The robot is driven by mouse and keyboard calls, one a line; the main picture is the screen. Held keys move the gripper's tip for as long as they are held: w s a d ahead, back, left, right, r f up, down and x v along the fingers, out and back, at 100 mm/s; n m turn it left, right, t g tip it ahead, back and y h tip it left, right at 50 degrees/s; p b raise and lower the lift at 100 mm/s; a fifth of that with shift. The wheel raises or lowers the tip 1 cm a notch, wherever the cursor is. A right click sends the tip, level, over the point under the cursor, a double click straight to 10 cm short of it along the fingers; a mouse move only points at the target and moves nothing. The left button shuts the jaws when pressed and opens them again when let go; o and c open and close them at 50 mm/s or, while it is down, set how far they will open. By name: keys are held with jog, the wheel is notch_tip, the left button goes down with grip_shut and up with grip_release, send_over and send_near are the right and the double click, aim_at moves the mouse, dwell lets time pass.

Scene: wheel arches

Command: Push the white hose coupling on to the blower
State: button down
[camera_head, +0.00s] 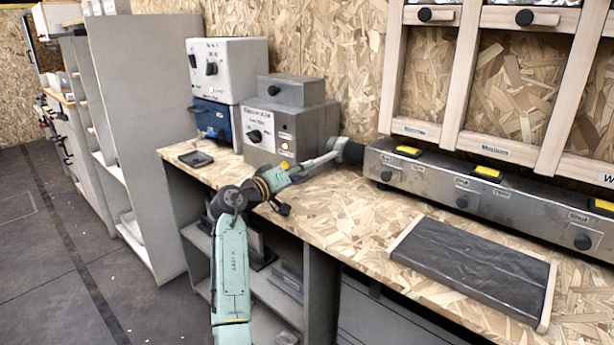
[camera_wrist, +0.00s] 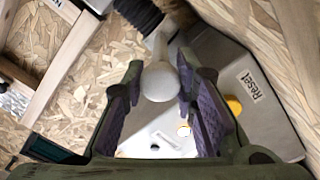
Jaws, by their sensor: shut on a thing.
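The white hose coupling (camera_wrist: 160,82) shows in the wrist view as a rounded white end with a narrower stem, between the two fingers of my gripper (camera_wrist: 158,90). My gripper is shut on it. In the head view a pale stem (camera_head: 320,161) runs from my gripper (camera_head: 291,172) to the black hose (camera_head: 350,151). The ribbed black hose also shows at the top of the wrist view (camera_wrist: 139,12). A grey machine (camera_head: 283,128) with a knob, presumably the blower, stands just behind my gripper. I cannot see a port on it, nor whether the coupling touches it.
A long metal box (camera_head: 440,180) with yellow switches stands along the back of the bench to the right. A dark slab (camera_head: 475,268) lies at the front right. A white and blue machine (camera_head: 228,85) stands left. The chipboard bench top (camera_head: 350,208) is clear between.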

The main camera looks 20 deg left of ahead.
jog(key=shift+a+r, duration=0.1)
jog(key=shift+a, duration=0.15)
jog(key=c, duration=1.4)
grip_release()
jog(key=shift+a, duration=0.1)
jog(key=shift+o, duration=0.8)
